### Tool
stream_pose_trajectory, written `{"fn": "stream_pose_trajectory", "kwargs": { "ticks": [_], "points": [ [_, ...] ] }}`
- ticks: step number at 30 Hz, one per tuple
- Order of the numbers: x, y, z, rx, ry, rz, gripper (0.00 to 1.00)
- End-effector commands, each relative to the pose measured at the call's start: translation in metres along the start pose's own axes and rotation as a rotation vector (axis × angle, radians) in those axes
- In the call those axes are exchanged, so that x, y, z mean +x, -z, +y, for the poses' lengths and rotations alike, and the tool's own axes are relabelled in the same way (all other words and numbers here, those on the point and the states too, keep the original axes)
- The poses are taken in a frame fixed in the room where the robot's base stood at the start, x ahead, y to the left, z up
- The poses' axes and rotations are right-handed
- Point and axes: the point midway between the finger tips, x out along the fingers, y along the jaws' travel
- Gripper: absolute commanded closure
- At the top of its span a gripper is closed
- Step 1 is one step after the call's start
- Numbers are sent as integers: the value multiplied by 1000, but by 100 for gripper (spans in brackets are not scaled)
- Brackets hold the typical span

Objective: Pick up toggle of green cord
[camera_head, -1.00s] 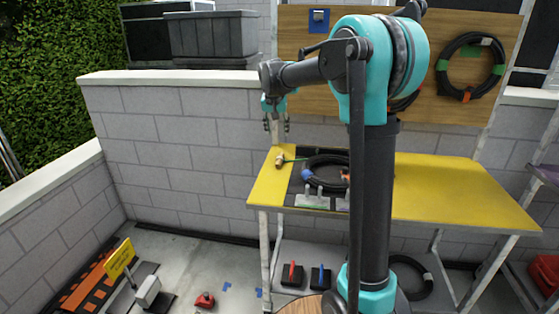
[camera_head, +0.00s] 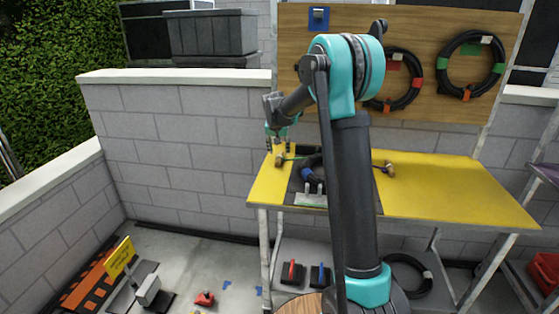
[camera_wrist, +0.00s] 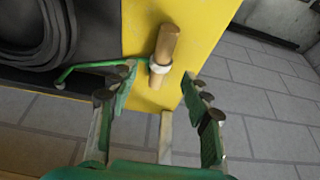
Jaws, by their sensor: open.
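The toggle (camera_wrist: 166,45) is a wooden peg with a white band around it. It lies on the yellow table near its left edge and shows beyond and between my fingertips in the wrist view. The green cord (camera_wrist: 92,66) runs from beside the toggle's band leftward to the dark area. In the head view the toggle (camera_head: 279,159) is just below my gripper (camera_head: 269,147). My gripper (camera_wrist: 165,85) is open, with one finger on each side of the toggle's line and nothing between them.
The yellow table (camera_head: 455,190) carries a black coil (camera_wrist: 32,30) to the left in the wrist view. Another wooden toggle (camera_head: 388,168) lies farther right. A block wall (camera_head: 180,140) stands behind. More cable coils (camera_head: 470,65) hang on the wooden board.

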Motion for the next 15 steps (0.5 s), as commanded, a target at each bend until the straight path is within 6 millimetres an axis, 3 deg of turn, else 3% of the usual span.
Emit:
{"fn": "stream_pose_trajectory", "kwargs": {
  "ticks": [7, 15],
  "points": [
    [35, 3, -1, 0, 0, 0, 52],
    [40, 3, -1, -1, 0, 0, 52]
  ]
}}
